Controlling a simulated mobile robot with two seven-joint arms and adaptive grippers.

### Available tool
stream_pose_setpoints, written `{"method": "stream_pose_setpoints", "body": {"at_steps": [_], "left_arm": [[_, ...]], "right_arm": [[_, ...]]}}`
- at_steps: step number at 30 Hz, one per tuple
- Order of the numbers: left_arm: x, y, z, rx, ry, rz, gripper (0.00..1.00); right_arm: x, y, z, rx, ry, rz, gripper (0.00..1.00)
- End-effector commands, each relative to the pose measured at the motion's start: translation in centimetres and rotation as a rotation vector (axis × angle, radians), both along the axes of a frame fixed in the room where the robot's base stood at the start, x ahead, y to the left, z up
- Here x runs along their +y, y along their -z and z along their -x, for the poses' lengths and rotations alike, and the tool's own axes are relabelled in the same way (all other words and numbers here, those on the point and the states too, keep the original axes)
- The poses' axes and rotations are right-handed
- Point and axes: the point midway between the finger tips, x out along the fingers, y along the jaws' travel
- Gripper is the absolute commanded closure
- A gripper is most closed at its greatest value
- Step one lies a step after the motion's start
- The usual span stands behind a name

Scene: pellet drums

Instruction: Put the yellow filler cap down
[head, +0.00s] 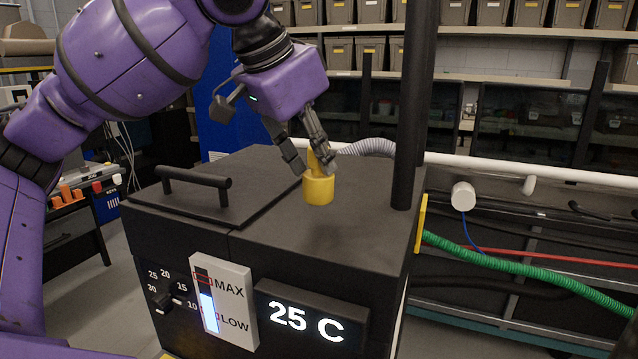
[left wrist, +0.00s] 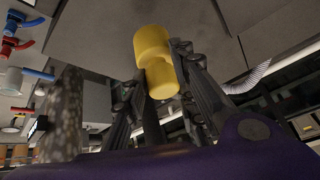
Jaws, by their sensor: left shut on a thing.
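The yellow filler cap (head: 319,188) is at the top of the black machine (head: 290,225), a wide round base with a narrower upper part. My left gripper (head: 318,168) reaches down from above with its fingers on either side of the cap's upper part, shut on it. In the head view the cap's base appears at or just above the machine's top surface; I cannot tell whether it touches. In the left wrist view the cap (left wrist: 153,50) sits between the fingers of my left gripper (left wrist: 160,75). My right gripper is not in view.
A black lid with a bar handle (head: 180,184) lies left of the cap on the machine. A black post (head: 411,110) rises on the right. The front carries a level gauge (head: 224,300) and a display (head: 312,318) reading 25 C. Bare top surface surrounds the cap.

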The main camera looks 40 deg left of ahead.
Motion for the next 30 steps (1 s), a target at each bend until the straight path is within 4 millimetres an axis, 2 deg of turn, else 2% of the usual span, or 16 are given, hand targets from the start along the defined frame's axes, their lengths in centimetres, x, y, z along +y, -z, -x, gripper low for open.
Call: {"method": "stream_pose_setpoints", "body": {"at_steps": [3, 12, 25, 26, 30], "left_arm": [[0.6, 1.1, -0.5, 0.003, -0.003, -0.003, 1.0], [0.5, 3.0, -0.3, -0.001, -0.003, -0.004, 1.0], [0.4, 3.6, -0.3, -0.001, 0.0, -0.001, 1.0], [0.3, 3.6, -0.4, -0.002, 0.001, -0.001, 0.72], [0.3, 3.6, -0.4, -0.002, 0.001, -0.001, 0.55]], "right_arm": [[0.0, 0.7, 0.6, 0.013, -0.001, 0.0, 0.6], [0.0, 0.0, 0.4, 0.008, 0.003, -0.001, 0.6], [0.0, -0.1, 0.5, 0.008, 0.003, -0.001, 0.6], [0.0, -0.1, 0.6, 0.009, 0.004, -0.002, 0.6], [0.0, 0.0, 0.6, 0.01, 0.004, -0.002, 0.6]]}}
